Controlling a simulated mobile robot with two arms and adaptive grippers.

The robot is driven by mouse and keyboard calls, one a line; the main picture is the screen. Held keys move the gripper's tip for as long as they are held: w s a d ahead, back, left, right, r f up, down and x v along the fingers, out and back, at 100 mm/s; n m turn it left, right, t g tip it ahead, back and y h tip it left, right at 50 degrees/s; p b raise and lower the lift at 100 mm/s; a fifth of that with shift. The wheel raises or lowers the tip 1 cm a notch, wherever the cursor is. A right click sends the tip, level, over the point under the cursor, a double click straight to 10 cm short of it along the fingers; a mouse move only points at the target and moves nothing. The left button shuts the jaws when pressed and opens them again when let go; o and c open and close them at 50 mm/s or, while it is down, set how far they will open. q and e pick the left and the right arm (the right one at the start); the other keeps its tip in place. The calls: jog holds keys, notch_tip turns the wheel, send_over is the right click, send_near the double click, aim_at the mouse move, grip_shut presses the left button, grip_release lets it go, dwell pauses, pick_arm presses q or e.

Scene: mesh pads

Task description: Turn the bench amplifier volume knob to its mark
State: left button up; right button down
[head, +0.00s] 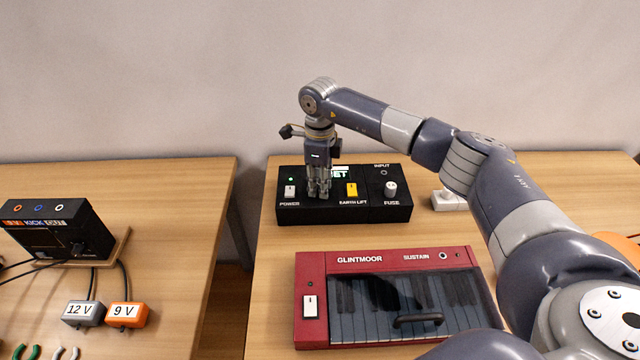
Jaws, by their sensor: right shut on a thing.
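The bench amplifier (385,214) is a black box at the back of the right table. Its face has a white POWER switch (290,191) with a lit green dot, a yellow EARTH LIFT switch (351,190), a FUSE cap (390,188) and an INPUT socket. My right gripper (318,194) points straight down onto the panel between POWER and EARTH LIFT. It is shut on the volume knob, which its fingers hide. A green-lit display behind it is partly covered, and the knob's mark cannot be seen. My left gripper is not in view.
A red Glintmoor keyboard (312,333) with a dark clear cover lies in front of the amplifier. A white socket block (447,201) sits to the right, by my arm. On the left table are a black kick box (45,212) and 12 V and 9 V adapters (126,315). A gap separates the tables.

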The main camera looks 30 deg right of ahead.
jog(key=m, duration=0.5)
jog(key=shift+m, duration=0.3)
jog(key=shift+w+r+m, duration=0.1)
jog(key=shift+m, duration=2.2)
jog(key=c, duration=1.4)
grip_release()
jog(key=shift+o, duration=0.2)
notch_tip(320, 180, up, 12)
